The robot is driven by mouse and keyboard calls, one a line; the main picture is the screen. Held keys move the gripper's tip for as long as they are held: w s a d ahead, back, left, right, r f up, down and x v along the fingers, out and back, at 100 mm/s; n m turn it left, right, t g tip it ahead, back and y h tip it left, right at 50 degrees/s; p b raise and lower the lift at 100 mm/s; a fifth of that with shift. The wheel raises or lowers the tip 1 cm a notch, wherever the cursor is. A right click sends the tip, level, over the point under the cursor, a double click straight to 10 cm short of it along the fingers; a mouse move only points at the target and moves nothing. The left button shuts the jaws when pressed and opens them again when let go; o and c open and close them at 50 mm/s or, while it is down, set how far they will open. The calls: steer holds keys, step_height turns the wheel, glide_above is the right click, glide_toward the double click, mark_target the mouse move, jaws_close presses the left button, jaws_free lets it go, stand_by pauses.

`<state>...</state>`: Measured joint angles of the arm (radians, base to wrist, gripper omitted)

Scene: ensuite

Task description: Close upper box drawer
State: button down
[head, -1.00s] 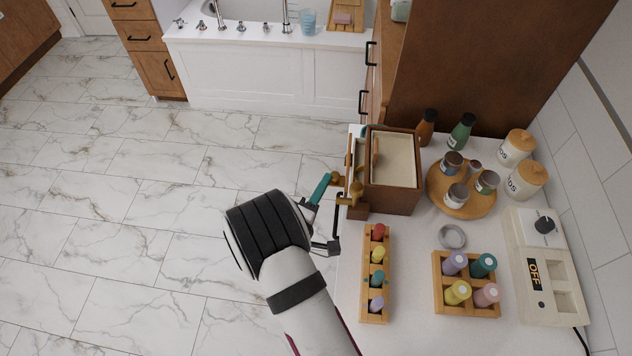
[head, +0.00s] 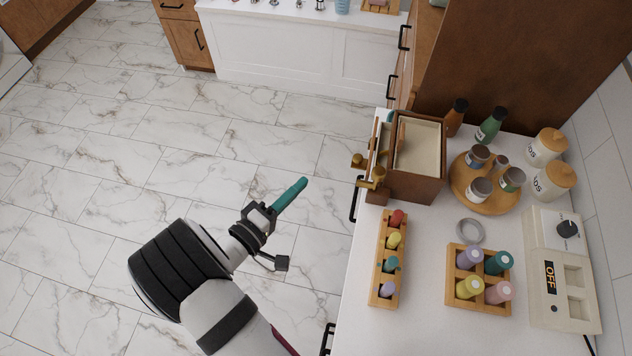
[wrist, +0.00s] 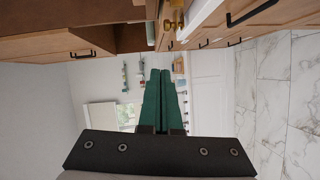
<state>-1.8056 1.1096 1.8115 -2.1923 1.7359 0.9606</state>
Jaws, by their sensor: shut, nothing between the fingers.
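The brown box (head: 420,180) stands on the white counter with a cream panel on top. Its drawer side faces left, toward the floor. A drawer front (head: 381,142) shows there, standing out a little from the box body, with brass knobs (head: 376,176) at the front left. From above I cannot tell exactly how far each drawer is out. A brass knob (wrist: 173,25) also shows at the top of the wrist view. My gripper (head: 303,182) is shut and empty, over the floor left of the box and apart from it. Its teal fingers (wrist: 160,82) are pressed together.
The counter (head: 425,310) holds wooden racks (head: 386,270) of small bottles, a round tray (head: 486,197) of jars, and a white device (head: 562,270) reading OFF. A tall brown cabinet (head: 515,60) stands behind the box. The marble floor (head: 130,130) at left is open.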

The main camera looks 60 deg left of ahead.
steer(key=a+m+h, duration=0.2)
steer(key=a+h, duration=0.1)
glide_toward(360, 165)
steer(key=shift+w+a, duration=1.8)
steer(key=shift+w, duration=0.9)
steer(key=shift+r, duration=0.35)
steer(key=shift+w+d, duration=1.5)
